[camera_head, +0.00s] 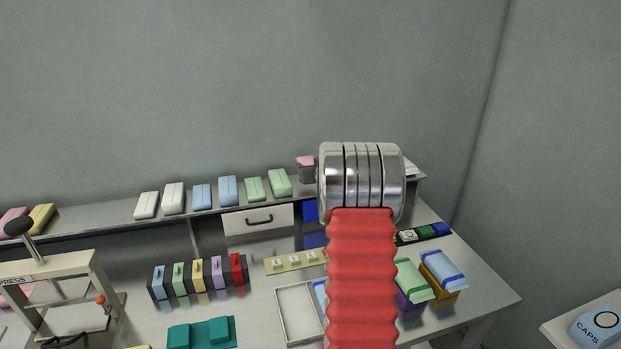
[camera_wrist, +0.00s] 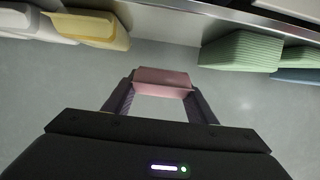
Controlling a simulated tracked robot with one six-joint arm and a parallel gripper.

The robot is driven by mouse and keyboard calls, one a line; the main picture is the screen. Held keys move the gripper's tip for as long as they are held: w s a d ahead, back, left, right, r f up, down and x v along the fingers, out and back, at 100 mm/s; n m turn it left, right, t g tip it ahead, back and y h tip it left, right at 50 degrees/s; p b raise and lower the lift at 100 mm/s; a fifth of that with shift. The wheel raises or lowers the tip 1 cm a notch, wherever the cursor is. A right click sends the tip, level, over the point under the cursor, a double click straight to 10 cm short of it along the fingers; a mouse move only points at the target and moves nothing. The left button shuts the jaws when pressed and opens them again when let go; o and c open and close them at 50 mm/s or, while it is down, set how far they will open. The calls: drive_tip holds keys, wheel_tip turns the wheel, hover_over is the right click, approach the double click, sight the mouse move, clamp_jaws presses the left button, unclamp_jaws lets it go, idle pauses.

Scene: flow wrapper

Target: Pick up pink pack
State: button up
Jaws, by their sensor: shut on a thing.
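The pink pack (camera_wrist: 162,84) sits between the two dark fingertips of my gripper (camera_wrist: 161,92) in the wrist view. The fingers touch it at both ends, and my gripper is shut on it. In the head view a small part of the pink pack (camera_head: 305,159) shows above a dark part of my gripper, just left of my metal wrist, which hides the rest. In the wrist view the pack appears against the grey wall close to the shelf edge. Another pink pack (camera_head: 12,218) lies at the far left of the shelf.
The shelf (camera_head: 110,220) holds white, blue and green packs (camera_head: 279,183) and a yellow pack (camera_head: 42,217). Below stand a press (camera_head: 65,268), coloured upright blocks (camera_head: 199,274), an empty tray (camera_head: 297,312) and teal blocks (camera_head: 202,334). A caps box (camera_head: 598,326) is at right.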

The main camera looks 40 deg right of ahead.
wheel_tip(320, 180, up, 4)
drive_tip(key=shift+r, duration=0.25)
idle(1.1)
